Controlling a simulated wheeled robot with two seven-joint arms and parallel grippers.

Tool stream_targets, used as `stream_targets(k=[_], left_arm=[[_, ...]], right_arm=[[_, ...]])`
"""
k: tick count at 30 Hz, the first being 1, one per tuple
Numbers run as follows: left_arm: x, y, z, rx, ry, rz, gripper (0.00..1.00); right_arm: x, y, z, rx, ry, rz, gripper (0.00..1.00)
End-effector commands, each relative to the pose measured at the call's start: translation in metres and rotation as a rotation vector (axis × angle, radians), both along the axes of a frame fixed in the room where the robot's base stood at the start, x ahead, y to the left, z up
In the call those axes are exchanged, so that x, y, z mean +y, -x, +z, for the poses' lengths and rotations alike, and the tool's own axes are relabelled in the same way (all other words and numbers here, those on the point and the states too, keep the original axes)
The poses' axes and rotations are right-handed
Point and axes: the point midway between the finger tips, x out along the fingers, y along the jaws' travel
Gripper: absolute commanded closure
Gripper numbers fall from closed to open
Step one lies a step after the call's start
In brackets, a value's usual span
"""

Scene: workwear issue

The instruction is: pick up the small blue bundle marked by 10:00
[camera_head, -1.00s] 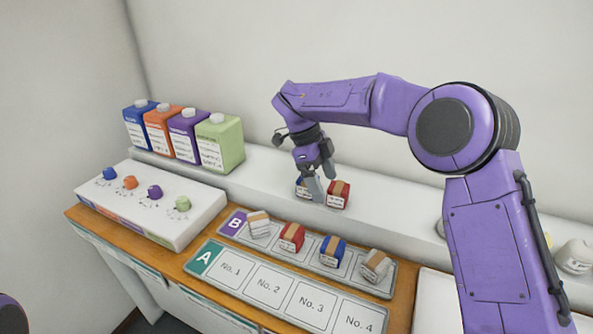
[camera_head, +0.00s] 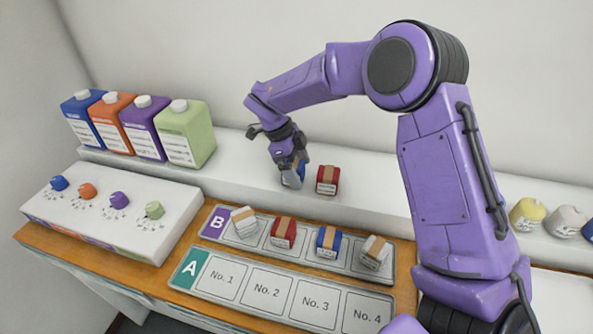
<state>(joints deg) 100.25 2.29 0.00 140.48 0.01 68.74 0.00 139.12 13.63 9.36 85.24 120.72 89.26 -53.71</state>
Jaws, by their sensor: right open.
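Another blue bundle (camera_head: 328,242) lies in the B tray. The label on the bundle at the gripper is too small to read. My left gripper is not in view.
Tray B (camera_head: 213,222) holds white, red, blue and white bundles. Tray A (camera_head: 190,268) in front has empty numbered slots. Coloured jugs (camera_head: 185,135) stand at the back left, behind a white box with coloured knobs (camera_head: 110,215). Yellow and grey items (camera_head: 528,214) sit on the shelf at right.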

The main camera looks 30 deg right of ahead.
Motion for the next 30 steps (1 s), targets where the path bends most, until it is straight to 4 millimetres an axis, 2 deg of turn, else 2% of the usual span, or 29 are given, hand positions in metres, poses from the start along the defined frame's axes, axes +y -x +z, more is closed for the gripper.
stream_targets(k=[1,3,9,11,13,14,25,30], left_arm=[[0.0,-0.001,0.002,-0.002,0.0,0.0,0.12],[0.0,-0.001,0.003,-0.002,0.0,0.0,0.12],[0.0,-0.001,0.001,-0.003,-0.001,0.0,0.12],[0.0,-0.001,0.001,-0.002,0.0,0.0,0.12],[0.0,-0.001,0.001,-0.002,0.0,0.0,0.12],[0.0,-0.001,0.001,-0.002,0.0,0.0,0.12],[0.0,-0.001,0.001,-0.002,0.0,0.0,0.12],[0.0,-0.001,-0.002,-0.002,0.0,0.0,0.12]], right_arm=[[0.0,0.003,-0.012,0.017,-0.008,0.004,0.12],[0.001,0.003,-0.02,0.021,-0.012,0.006,0.12],[0.0,0.002,-0.024,0.019,-0.011,0.007,0.12],[0.0,0.002,-0.024,0.018,-0.011,0.006,0.3],[-0.001,0.002,-0.023,0.018,-0.011,0.005,0.53],[-0.001,0.002,-0.023,0.018,-0.01,0.004,0.57],[-0.001,0.002,-0.02,0.016,-0.009,0.003,0.58],[-0.001,0.002,-0.002,0.015,-0.01,0.003,0.58]])
